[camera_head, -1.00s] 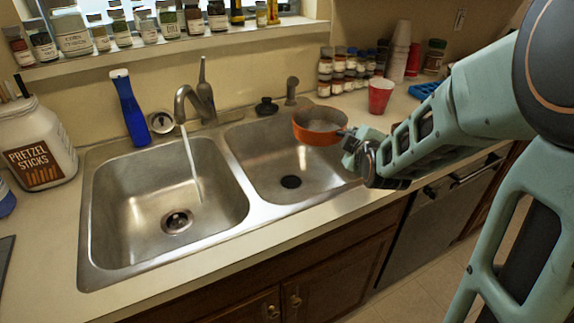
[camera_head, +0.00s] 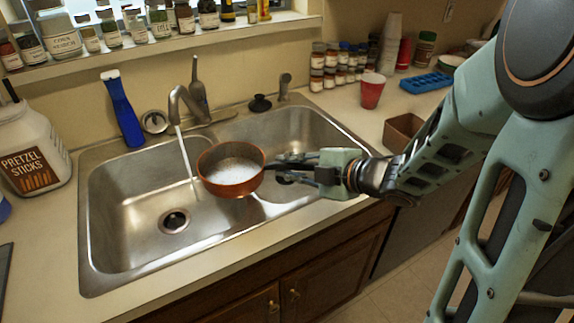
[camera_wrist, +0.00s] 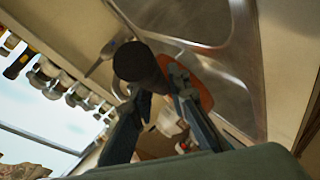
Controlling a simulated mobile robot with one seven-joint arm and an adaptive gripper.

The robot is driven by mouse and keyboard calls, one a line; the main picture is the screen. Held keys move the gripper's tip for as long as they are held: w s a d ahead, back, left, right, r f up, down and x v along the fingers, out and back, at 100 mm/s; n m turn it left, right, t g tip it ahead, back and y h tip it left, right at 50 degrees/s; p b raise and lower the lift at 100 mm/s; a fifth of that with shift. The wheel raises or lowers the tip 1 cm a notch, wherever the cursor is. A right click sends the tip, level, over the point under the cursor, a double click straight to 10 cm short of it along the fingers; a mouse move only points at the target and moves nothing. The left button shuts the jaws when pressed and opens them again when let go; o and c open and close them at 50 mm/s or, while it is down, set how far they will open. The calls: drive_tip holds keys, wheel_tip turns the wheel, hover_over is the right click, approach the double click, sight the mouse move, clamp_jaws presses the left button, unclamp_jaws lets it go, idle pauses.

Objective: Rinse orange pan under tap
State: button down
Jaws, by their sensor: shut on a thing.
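The orange pan (camera_head: 231,188) is held over the right part of the left sink basin (camera_head: 130,215), near the divider. White grains or suds cover its inside bottom. The tap (camera_head: 182,100) runs a thin stream (camera_head: 186,155) that falls just left of the pan's rim, apart from it. My gripper (camera_head: 290,168) is shut on the pan's handle, right of the pan. In the wrist view the dark handle end (camera_wrist: 138,65) shows between my fingers (camera_wrist: 155,105), and part of the orange pan (camera_wrist: 198,85) shows behind them.
A red cup (camera_head: 372,90), spice jars (camera_head: 335,65), a blue tray (camera_head: 426,82) and a brown container (camera_head: 402,131) are on the right counter. The right basin (camera_head: 300,130) looks empty.

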sight(239, 155)
drive_tip(key=shift+s+a, duration=0.2)
drive_tip(key=shift+b+x, duration=0.45)
drive_tip(key=shift+x, duration=0.5)
drive_tip(key=shift+s+a+r+b+x, duration=0.1)
drive_tip(key=shift+a+r+b+x, duration=0.55)
drive_tip(key=shift+x, duration=1.7)
drive_tip(key=shift+s+d+r+b+x, duration=0.1)
drive_tip(key=shift+b+x, duration=1)
drive_tip(key=shift+x, duration=1.25)
drive_tip(key=shift+s+a+r+b+x, duration=0.1)
drive_tip(key=shift+a+r+b+x, duration=0.55)
drive_tip(key=shift+x, duration=1.7)
drive_tip(key=shift+d+f, duration=0.25)
drive_tip(key=shift+w, duration=0.1)
drive_tip(key=shift+w+d, duration=0.3)
drive_tip(key=shift+w, duration=0.15)
drive_tip(key=shift+s+a, duration=0.1)
